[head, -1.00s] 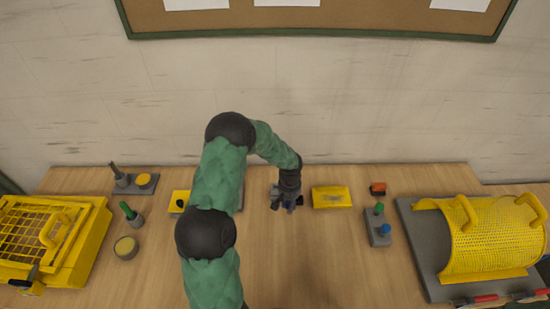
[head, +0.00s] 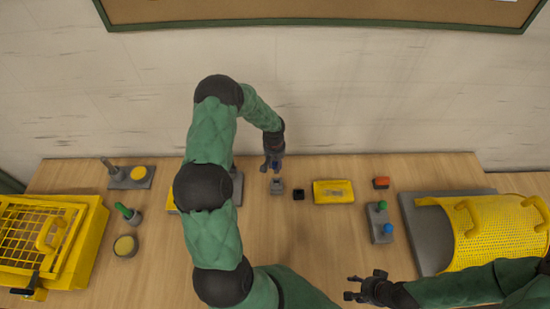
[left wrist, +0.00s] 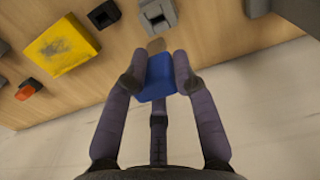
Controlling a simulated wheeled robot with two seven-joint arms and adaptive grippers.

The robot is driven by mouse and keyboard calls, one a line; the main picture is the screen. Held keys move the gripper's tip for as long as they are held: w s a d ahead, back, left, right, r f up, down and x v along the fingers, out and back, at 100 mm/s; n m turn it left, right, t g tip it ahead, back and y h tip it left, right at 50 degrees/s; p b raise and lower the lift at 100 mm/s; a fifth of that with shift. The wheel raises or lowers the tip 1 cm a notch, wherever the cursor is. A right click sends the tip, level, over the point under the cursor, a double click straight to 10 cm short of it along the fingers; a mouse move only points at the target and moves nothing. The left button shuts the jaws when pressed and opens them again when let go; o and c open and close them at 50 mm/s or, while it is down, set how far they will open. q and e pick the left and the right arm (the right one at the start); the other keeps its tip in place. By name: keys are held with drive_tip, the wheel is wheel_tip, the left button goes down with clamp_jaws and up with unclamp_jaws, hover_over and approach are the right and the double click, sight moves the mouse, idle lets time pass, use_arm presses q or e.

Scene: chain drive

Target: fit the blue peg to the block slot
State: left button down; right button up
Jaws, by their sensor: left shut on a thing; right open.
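The blue peg (left wrist: 157,78) is between the fingers of my left gripper (left wrist: 160,62), which is shut on it. A small brownish end shows beyond the blue part. In the head view my left gripper (head: 272,165) is just behind the grey block (head: 277,186), and the peg is mostly hidden there. The block's square slot (left wrist: 154,13) shows near the top of the left wrist view, apart from the peg. My right gripper (head: 355,287) is open and empty near the table's front, at the lower right.
A small black block (head: 299,194) and a yellow box (head: 333,191) stand right of the grey block. Further right are an orange piece (head: 381,183), a grey base with green and blue knobs (head: 378,224) and a yellow mesh cover (head: 500,235). The table between them is partly clear.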

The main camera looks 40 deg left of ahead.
use_arm(q)
drive_tip(key=shift+s+d+r, duration=0.15)
drive_tip(key=shift+s+r, duration=0.05)
drive_tip(key=shift+w+f, duration=0.15)
drive_tip(key=shift+f, duration=0.05)
drive_tip(key=shift+b, duration=0.45)
drive_tip(key=shift+f+b, duration=0.6)
wheel_tip(320, 180, down, 4)
drive_tip(key=b, duration=0.4)
drive_tip(key=shift+f, duration=0.25)
use_arm(e)
wheel_tip(320, 180, down, 6)
use_arm(q)
drive_tip(key=shift+b, duration=0.9)
use_arm(e)
drive_tip(key=shift+s+d+f, duration=0.15)
drive_tip(key=shift+f, duration=0.8)
use_arm(q)
drive_tip(key=shift+s+d+f+b, duration=0.1)
drive_tip(key=shift+s+f+b, duration=0.15)
drive_tip(key=shift+f+b, duration=0.65)
use_arm(e)
drive_tip(key=shift+s+d+f, duration=0.15)
drive_tip(key=shift+f, duration=0.7)
